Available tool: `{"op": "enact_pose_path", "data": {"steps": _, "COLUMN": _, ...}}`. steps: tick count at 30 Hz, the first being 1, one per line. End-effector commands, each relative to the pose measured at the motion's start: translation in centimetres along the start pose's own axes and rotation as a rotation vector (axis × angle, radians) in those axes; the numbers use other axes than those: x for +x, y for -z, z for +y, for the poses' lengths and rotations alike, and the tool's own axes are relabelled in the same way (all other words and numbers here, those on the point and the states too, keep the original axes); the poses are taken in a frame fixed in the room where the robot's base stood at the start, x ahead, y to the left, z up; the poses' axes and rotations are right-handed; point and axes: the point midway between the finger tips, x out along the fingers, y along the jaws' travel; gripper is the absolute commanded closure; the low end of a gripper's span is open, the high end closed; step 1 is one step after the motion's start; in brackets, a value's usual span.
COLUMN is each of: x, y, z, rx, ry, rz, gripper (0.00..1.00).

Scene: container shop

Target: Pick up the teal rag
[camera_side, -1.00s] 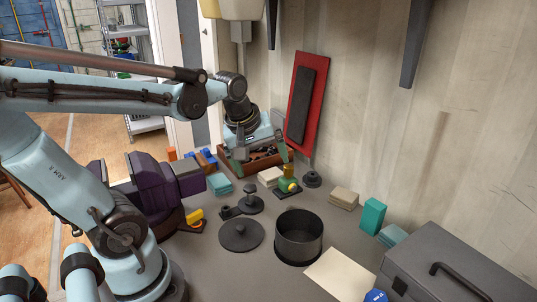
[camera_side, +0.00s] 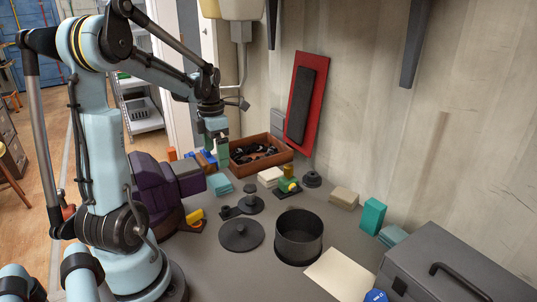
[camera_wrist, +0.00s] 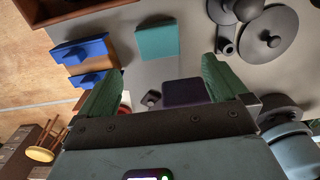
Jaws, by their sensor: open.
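A folded teal rag (camera_side: 220,184) lies on the grey bench beside the purple vise. In the wrist view it is a flat teal square (camera_wrist: 157,42), ahead of the fingers and a little left of centre. A second, paler teal folded cloth (camera_side: 392,236) lies beside the grey toolbox. My gripper (camera_side: 222,160) hangs above and behind the first rag, apart from it. In the wrist view my gripper (camera_wrist: 160,80) has its green fingers wide apart with nothing between them.
The purple vise (camera_side: 152,190) stands left of the rag. A black pot (camera_side: 298,238), dark lids (camera_side: 241,235) and a teal block (camera_side: 373,215) stand further right.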

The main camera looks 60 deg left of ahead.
Motion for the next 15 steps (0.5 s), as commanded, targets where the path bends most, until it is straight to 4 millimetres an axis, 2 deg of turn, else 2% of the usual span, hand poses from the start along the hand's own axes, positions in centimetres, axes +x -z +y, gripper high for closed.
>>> {"op": "enact_pose_path", "data": {"steps": 7, "x": 3.6, "y": -0.1, "z": 0.0, "rx": 0.004, "ry": -0.001, "rz": -0.001, "gripper": 0.00}}
{"op": "enact_pose_path", "data": {"steps": 15, "x": 5.1, "y": -0.1, "z": 0.0, "rx": 0.005, "ry": -0.001, "rz": -0.001, "gripper": 0.00}}
